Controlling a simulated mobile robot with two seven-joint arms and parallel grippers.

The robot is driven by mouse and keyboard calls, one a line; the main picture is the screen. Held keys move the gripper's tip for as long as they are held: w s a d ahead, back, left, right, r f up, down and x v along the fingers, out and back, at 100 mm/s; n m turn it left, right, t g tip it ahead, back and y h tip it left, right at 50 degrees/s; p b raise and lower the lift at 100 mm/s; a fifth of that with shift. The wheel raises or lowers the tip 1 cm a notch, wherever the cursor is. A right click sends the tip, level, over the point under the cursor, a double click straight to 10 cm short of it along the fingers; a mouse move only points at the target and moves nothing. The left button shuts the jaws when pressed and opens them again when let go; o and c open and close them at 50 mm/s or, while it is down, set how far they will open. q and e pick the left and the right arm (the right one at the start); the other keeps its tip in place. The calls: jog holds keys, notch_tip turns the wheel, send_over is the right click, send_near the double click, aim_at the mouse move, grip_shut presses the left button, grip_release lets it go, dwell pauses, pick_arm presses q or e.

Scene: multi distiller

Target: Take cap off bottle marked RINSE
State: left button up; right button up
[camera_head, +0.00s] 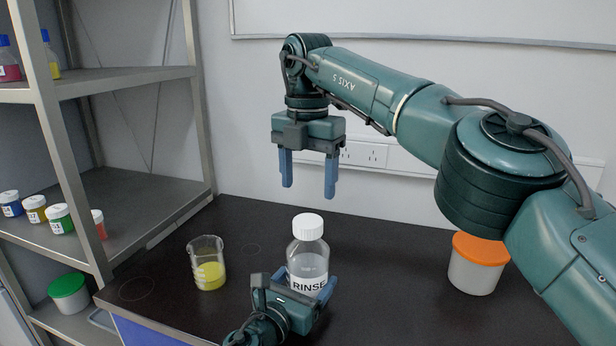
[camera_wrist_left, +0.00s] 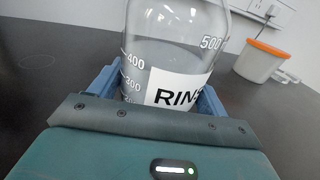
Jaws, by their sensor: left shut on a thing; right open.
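The clear bottle marked RINSE (camera_head: 307,264) stands upright on the dark bench, and its label also shows in the left wrist view (camera_wrist_left: 175,60). Its white cap (camera_head: 307,226) is on its neck; the cap is out of frame in the left wrist view. My left gripper (camera_head: 308,287) is shut on the bottle's body from the front, with a blue finger on each side. My right gripper (camera_head: 309,190) is open and empty, fingers pointing down, above and behind the cap and clear of it.
A beaker of yellow liquid (camera_head: 208,264) stands left of the bottle. A white tub with an orange lid (camera_head: 478,263) stands to the right, under my right arm. A metal shelf (camera_head: 130,205) with small jars is at the left. Wall sockets (camera_head: 365,153) are behind.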

aim_at(308, 221)
jog(key=m, duration=0.8)
jog(key=shift+m, duration=0.4)
jog(key=m, duration=0.6)
pick_arm(q)
jog(key=shift+f, duration=0.1)
pick_arm(e)
jog(key=shift+m, duration=0.3)
jog(key=shift+f, duration=4)
jog(key=shift+c, duration=0.4)
